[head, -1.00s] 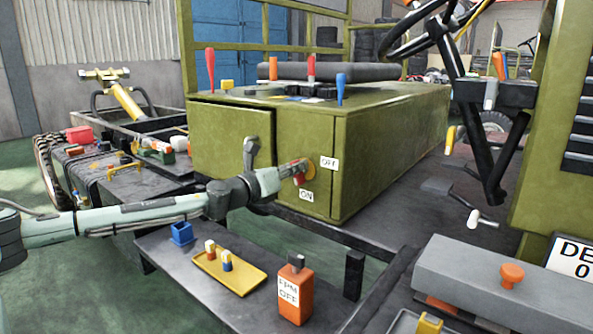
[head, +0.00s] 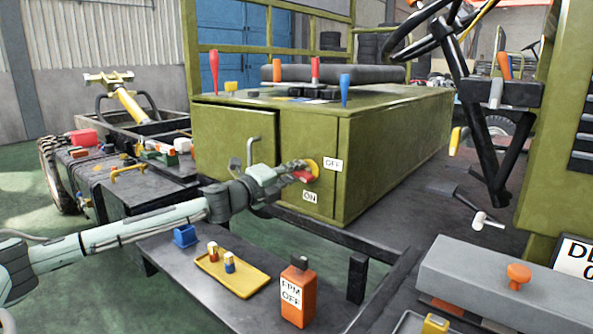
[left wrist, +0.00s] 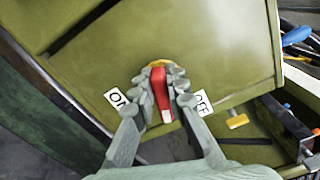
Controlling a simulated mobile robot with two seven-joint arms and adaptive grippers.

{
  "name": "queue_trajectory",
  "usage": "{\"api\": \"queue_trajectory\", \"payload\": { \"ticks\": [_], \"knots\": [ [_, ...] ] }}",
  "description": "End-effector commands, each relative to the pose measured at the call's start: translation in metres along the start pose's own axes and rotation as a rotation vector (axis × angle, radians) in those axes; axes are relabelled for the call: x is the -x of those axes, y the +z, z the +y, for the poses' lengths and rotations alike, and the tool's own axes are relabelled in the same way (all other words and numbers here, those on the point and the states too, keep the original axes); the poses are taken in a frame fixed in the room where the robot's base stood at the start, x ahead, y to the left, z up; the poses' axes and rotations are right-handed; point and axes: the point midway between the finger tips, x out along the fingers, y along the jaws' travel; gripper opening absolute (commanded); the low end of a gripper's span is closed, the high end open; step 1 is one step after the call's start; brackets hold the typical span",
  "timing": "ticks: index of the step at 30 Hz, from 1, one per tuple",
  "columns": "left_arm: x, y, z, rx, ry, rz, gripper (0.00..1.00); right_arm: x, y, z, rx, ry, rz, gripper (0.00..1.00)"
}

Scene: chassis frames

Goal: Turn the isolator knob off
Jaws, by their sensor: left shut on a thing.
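The isolator knob is a red handle (head: 303,177) on a yellow disc (head: 313,165), on the front of the green box. An OFF label (head: 333,164) is right of it and an ON label (head: 310,198) is below. My left gripper (head: 299,172) reaches in from the left and is shut on the red handle. In the left wrist view the handle (left wrist: 160,90) lies between both fingers, its pale end toward the camera. The ON label (left wrist: 116,98) is left of the fingers and the OFF label (left wrist: 202,102) right. The fingers partly hide the disc. My right gripper is not in view.
The green box (head: 395,140) carries several coloured levers on top. A bent grey handle (head: 253,148) stands out close to my left wrist. Below, a dark shelf holds a blue holder (head: 185,236), a yellow tray (head: 207,262) and an orange bottle (head: 297,297).

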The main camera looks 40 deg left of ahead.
Motion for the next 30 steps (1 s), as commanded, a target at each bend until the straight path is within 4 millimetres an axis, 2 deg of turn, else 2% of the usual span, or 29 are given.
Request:
{"api": "queue_trajectory", "payload": {
  "ticks": [12,30],
  "knots": [
    [0.0,0.0,0.004,0.258,0.001,-0.001,0.0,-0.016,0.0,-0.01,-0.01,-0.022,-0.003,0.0],
    [0.0,-0.001,0.005,0.327,0.0,-0.001,0.0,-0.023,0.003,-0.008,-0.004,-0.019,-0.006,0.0]
  ]
}}
